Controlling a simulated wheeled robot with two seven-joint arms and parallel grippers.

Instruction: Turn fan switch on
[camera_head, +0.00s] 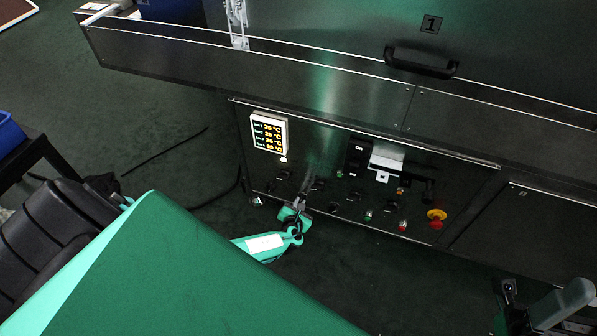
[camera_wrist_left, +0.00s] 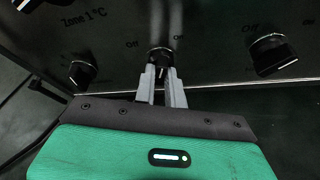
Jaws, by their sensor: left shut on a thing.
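The dryer's dark control panel (camera_head: 330,175) carries several black rotary switches and push buttons. My left gripper (camera_head: 303,196) is at the lower left part of the panel. In the left wrist view, the left gripper's two grey fingers (camera_wrist_left: 162,82) are shut on a black rotary switch (camera_wrist_left: 160,57), one finger on each side. "Off" is printed at the switch's upper left, with another small label at its upper right. The fingers hide part of the switch. My right gripper (camera_head: 510,292) shows only partly at the bottom right, away from the panel; its jaws are unclear.
Other black knobs flank the held switch in the left wrist view, one to the left (camera_wrist_left: 82,73) and one to the right (camera_wrist_left: 268,54). A lit temperature display (camera_head: 269,132) is at the panel's upper left. A red-and-yellow emergency button (camera_head: 436,215) is at the right.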

